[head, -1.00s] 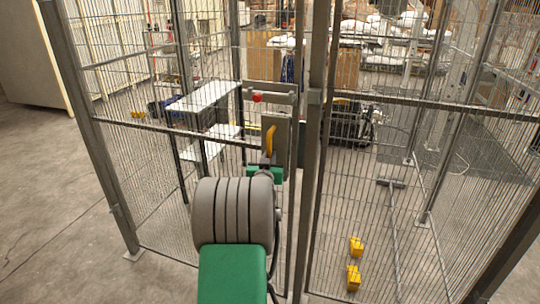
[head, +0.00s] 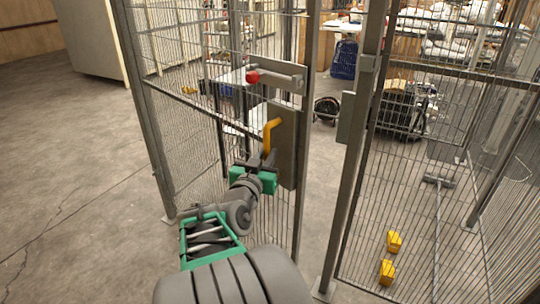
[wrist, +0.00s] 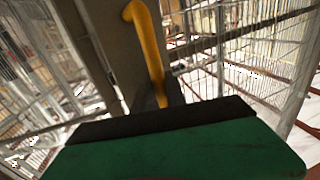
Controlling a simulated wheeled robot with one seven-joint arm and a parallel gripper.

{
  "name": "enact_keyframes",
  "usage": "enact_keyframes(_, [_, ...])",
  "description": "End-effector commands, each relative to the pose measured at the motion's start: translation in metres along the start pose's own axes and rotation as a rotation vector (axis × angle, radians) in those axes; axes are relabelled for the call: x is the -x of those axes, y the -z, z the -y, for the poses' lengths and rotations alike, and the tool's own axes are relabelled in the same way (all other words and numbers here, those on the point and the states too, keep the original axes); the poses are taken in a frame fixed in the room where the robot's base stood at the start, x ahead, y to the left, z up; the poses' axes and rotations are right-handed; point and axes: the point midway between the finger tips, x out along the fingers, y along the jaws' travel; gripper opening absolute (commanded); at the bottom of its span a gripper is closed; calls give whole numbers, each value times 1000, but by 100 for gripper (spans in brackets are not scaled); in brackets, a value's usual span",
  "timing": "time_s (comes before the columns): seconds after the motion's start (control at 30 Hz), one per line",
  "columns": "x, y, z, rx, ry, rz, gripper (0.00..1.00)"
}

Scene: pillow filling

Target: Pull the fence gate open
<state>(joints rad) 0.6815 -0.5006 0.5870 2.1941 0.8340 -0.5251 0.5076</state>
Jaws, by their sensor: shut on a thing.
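The fence gate (head: 215,115) is a wire mesh panel in a dark metal frame, standing ajar. A gap separates its right edge from the fixed fence post (head: 352,150). A yellow handle (head: 270,134) sits on a dark lock plate (head: 288,150) on the gate; it also shows in the wrist view (wrist: 148,50). My gripper (head: 263,166), with green and black parts, is shut on the lower end of the handle. In the wrist view the green gripper body hides the fingertips and the grasped end.
A red knob (head: 253,77) on a bar sits above the handle. Two yellow blocks (head: 394,242) lie on the floor behind the fixed fence (head: 440,160). Shelves and a dark machine (head: 405,110) stand behind. The floor at the left (head: 70,170) is clear.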

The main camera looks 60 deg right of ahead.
Motion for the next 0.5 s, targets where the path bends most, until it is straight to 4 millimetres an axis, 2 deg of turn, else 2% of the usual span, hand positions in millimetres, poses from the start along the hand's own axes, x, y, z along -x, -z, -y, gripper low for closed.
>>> enact_keyframes(0.17, [-1,4,2,-5,5,-6,0])
enact_keyframes(0.2, [-1,4,2,-5,5,-6,19])
enact_keyframes(0.4, [-1,2,1,-1,1,-2,36])
enact_keyframes(0.5, [0,1,0,0,0,-1,38])
